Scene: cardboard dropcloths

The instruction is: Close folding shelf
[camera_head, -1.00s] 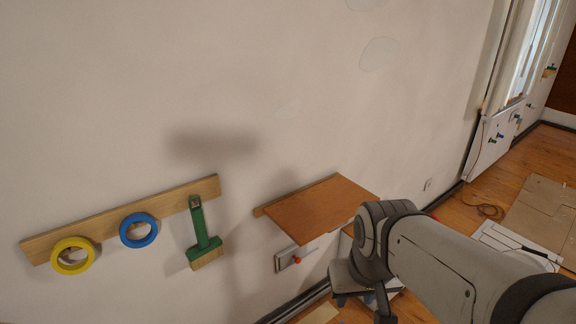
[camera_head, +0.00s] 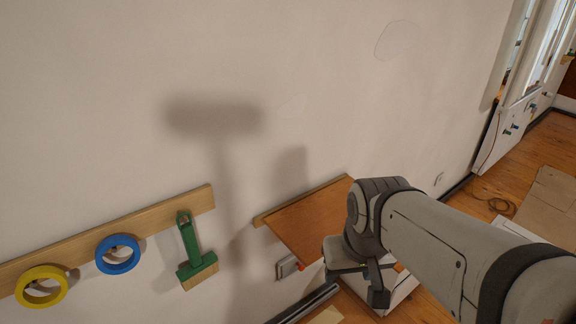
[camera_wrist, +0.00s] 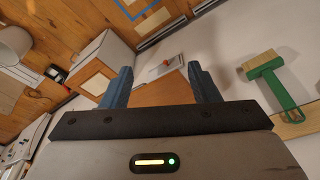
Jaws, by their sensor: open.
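The folding shelf (camera_head: 308,222) is a brown wooden board hinged to a wooden strip on the wall. In the head view it slopes down away from the strip, and my arm hides its right end. My gripper (camera_head: 362,283) is at the shelf's right front side, apparently close to its outer edge; contact cannot be told. In the wrist view the brown board (camera_wrist: 160,93) shows between and beyond the two blue fingers of my open gripper (camera_wrist: 162,85). Nothing is held between them.
A white wall plate (camera_head: 287,266) with a red knob sits under the shelf. Left of it, a wooden rail holds a green brush (camera_head: 194,250), a blue tape roll (camera_head: 118,253) and a yellow one (camera_head: 41,286). A white cabinet (camera_wrist: 103,60) shows in the wrist view.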

